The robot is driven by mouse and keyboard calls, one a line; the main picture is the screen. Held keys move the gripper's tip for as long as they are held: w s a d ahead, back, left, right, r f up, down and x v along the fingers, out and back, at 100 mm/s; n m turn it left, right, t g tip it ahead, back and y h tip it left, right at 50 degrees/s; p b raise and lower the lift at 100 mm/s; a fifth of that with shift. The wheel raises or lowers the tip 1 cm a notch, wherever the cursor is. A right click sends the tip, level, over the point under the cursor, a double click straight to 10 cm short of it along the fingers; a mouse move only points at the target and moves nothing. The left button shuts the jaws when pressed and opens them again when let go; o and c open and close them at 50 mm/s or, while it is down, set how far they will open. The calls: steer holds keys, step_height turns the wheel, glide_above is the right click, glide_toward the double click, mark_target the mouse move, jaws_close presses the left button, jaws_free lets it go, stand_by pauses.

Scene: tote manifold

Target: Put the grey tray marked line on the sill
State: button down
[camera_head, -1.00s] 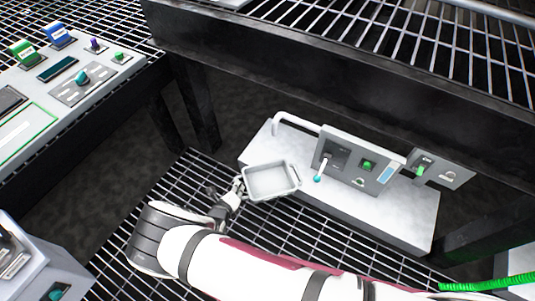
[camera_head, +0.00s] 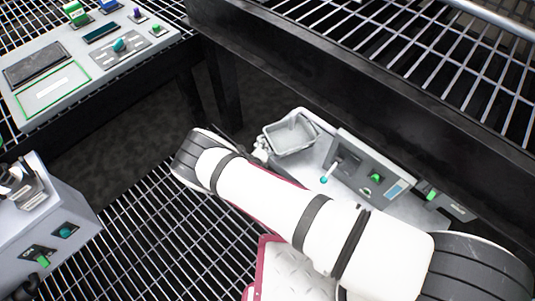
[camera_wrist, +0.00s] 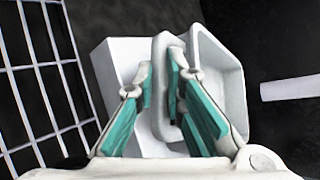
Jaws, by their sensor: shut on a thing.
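A small pale grey tray (camera_head: 291,138) with a raised rim is held at the left end of a pale ledge (camera_head: 402,207), beside the panel in the head view. I cannot tell whether it touches the ledge, nor whether this ledge is the sill. No line label is readable on the tray. My gripper (camera_head: 262,153) is at the tray's left side, partly hidden behind my arm. In the wrist view my gripper (camera_wrist: 161,75) is shut on the near wall of the tray (camera_wrist: 222,78), with a pale block-like surface (camera_wrist: 115,68) behind and to the left.
A grey panel (camera_head: 352,168) with a teal-tipped lever and green button stands on the ledge, close right of the tray. A dark beam and grating (camera_head: 440,95) overhang behind. A control desk (camera_head: 60,88) is at upper left, a grey box (camera_head: 40,225) at lower left.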

step_height(320, 180, down, 7)
steer(key=b, duration=0.3)
steer(key=c, duration=1.7)
jaws_free()
steer(key=shift+o, duration=0.2)
steer(key=p+v, duration=0.5)
steer(key=v, duration=0.7)
